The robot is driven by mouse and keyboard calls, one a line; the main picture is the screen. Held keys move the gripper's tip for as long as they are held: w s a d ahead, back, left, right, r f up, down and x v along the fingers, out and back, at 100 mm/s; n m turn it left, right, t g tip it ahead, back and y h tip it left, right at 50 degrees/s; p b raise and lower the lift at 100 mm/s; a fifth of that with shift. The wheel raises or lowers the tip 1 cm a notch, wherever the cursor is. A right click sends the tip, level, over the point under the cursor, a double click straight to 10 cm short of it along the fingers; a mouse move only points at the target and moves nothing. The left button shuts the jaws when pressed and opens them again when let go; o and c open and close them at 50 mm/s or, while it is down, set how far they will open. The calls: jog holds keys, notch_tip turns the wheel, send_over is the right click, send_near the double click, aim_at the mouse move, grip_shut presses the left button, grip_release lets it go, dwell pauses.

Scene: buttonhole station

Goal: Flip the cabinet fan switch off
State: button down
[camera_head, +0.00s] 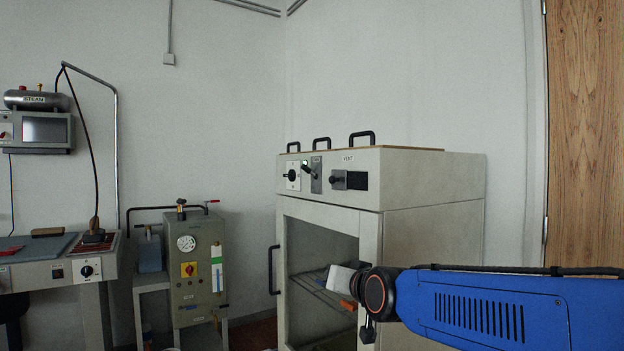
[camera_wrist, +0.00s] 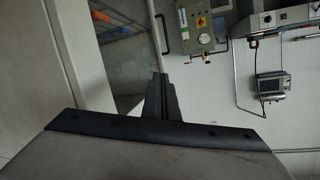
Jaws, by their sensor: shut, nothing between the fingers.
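The cabinet (camera_head: 435,185) stands at centre right in the head view, with a control panel along its upper front. A small switch lever (camera_head: 310,171) sticks out by a grey plate there, beside a lit green lamp (camera_head: 305,163). Its label is too small to read, so I cannot tell for certain that it is the fan switch. My gripper (camera_wrist: 160,80) is shut and empty in the wrist view, its dark fingers pointing past the cabinet front. In the head view my wrist is low in front of the cabinet, below the panel; the fingertips are not clear there.
A round dark knob (camera_head: 291,175) and a vent slider (camera_head: 349,180) flank the lever. Three black handles stand above the panel. The cabinet's open front shows a wire shelf (camera_head: 318,291). A grey boiler unit (camera_head: 197,270) stands left of it.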

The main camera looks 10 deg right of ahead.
jog(key=w+a+r+m+t+h, duration=0.15)
jog(key=w+r+t, duration=0.25)
jog(key=w+r, duration=0.55)
jog(key=m+t+h, duration=0.3)
jog(key=m+t, duration=0.2)
send_near(307, 170)
jog(key=v, duration=0.4)
jog(key=shift+w+d+r+m+h, duration=0.1)
jog(key=shift+d+r+m+h, duration=0.15)
jog(key=shift+r, duration=0.2)
jog(key=shift+w+d+r+m+h, duration=0.1)
jog(key=shift+d+r+m+h, duration=0.15)
jog(key=shift+r, duration=0.25)
jog(key=shift+a, duration=0.1)
jog(key=x, duration=1)
